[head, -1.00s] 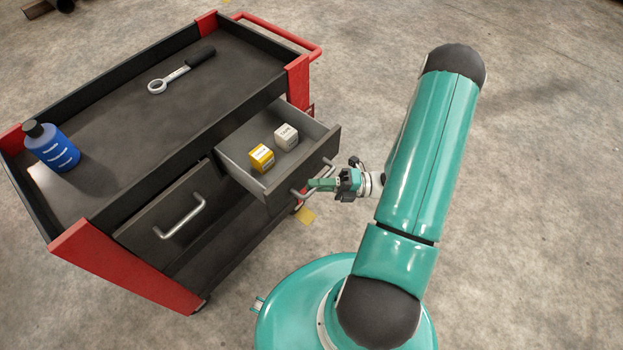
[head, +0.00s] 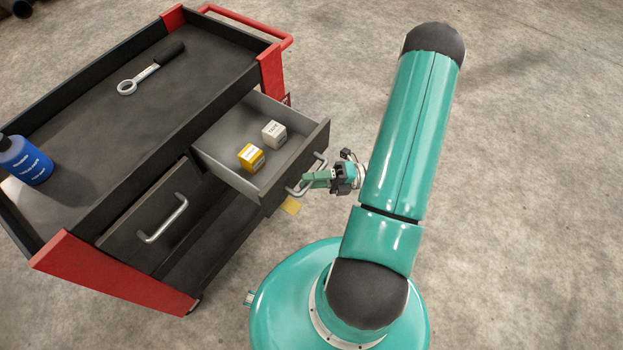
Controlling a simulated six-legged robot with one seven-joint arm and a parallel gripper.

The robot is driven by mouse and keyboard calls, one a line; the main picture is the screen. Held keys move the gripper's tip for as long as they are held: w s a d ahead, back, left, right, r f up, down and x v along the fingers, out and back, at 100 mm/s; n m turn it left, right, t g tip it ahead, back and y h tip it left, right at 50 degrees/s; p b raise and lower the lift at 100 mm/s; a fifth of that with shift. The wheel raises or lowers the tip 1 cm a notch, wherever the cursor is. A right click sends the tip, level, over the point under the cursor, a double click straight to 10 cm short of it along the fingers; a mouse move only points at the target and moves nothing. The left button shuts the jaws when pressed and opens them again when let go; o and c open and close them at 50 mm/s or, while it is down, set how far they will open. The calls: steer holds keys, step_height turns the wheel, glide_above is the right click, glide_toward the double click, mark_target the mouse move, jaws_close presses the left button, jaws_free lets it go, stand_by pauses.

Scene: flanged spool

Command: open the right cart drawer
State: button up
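The right cart drawer (head: 213,141) stands pulled out from the cart, with its grey inside showing. A yellow box (head: 251,157) and a white box (head: 273,134) lie in it. Its bar handle (head: 321,163) is on the dark front panel. My gripper (head: 308,181) is at this handle, with its green fingers across the bar. The fingers seem closed around the bar, though the far finger is hidden. The left drawer (head: 130,233) is shut, with its own silver handle (head: 166,222).
The red and black cart (head: 95,274) carries a ring wrench (head: 150,70) and a blue bottle (head: 25,163) on its top tray. Concrete floor to the right is clear.

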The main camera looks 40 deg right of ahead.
steer(key=shift+d, duration=0.1)
steer(key=v, duration=1.3)
steer(key=shift+s+d, duration=0.15)
steer(key=shift+d, duration=0.1)
steer(key=w+a+r+n+g+h, duration=0.35)
steer(key=a+r+n+g, duration=0.2)
steer(key=r+n, duration=0.3)
steer(key=w+a+r+n+g+h, duration=0.2)
steer(key=a+r+n+g+h, duration=0.35)
steer(key=r+n, duration=0.35)
steer(key=s+a+r+n+t+h, duration=0.1)
steer(key=a+r+n+t+h, duration=0.3)
steer(key=n, duration=0.7)
steer(key=s+a+r+n+t+h, duration=0.1)
steer(key=a+r+n+t+h, duration=0.3)
steer(key=a+r+n, duration=0.4)
step_height(320, 180, up, 3)
steer(key=n, duration=0.3)
steer(key=shift+s+a+r+h, duration=0.2)
steer(key=shift+s+a+h, duration=0.2)
